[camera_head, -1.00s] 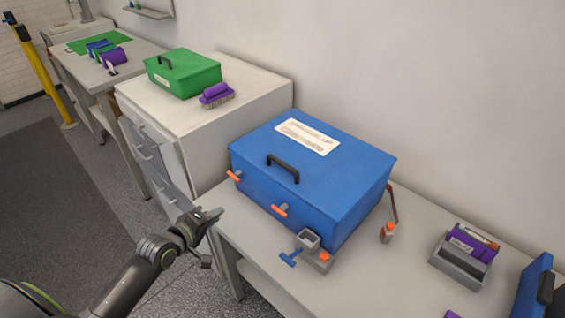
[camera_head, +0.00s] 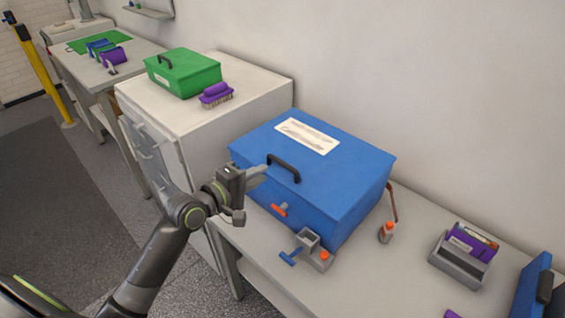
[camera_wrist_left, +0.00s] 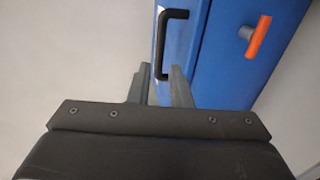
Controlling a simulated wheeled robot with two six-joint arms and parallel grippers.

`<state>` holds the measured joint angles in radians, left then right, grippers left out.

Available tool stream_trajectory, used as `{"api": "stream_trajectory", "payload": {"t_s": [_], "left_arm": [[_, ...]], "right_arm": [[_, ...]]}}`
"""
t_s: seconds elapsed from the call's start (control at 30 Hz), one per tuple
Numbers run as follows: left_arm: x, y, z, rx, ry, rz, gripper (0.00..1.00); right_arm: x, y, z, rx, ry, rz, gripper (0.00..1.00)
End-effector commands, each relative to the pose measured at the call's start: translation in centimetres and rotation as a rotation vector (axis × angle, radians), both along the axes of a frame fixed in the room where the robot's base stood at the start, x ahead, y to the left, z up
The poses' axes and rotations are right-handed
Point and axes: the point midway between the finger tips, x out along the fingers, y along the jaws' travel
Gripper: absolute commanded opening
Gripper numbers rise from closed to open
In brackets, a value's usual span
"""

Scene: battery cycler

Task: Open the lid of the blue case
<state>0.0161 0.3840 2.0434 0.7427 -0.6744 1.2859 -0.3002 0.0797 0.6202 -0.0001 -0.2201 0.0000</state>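The blue case (camera_head: 340,185) stands on the table with its lid (camera_head: 345,158) shut. A black handle (camera_head: 284,167) is on the lid's front edge, and a white label (camera_head: 307,137) is on top. One orange latch (camera_head: 280,210) shows on the front; the other is hidden behind my gripper. My left gripper (camera_head: 258,173) is open at the case's front left, close to the handle. In the left wrist view, the near end of the handle (camera_wrist_left: 165,40) appears between the fingertips (camera_wrist_left: 160,80), with no visible grip. An orange latch (camera_wrist_left: 259,36) is to the right. My right gripper is out of view.
A grey fixture with a blue lever (camera_head: 290,257) stands at the case's front.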

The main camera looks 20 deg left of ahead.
Motion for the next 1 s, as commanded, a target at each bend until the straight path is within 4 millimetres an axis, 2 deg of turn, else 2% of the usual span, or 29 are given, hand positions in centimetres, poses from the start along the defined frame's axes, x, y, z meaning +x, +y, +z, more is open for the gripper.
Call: {"api": "stream_trajectory", "payload": {"t_s": [0.03, 0.2, 0.5, 0.93, 1.0], "left_arm": [[1.1, -0.6, -0.1, -0.006, -0.001, -0.001, 0.18], [4.1, -1.8, -0.7, -0.003, 0.0, 0.0, 0.18], [7.6, -3.2, -1.6, 0.001, 0.0, 0.0, 0.18], [8.4, -3.5, -1.8, 0.002, 0.0, 0.001, 0.18], [8.4, -3.5, -1.8, 0.002, 0.0, 0.001, 0.11]], "right_arm": [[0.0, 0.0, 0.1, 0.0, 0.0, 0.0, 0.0], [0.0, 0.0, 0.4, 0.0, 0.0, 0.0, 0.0], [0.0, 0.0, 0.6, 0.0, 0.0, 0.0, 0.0], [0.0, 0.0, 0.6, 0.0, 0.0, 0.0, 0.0], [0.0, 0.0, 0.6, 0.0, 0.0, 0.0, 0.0]]}}
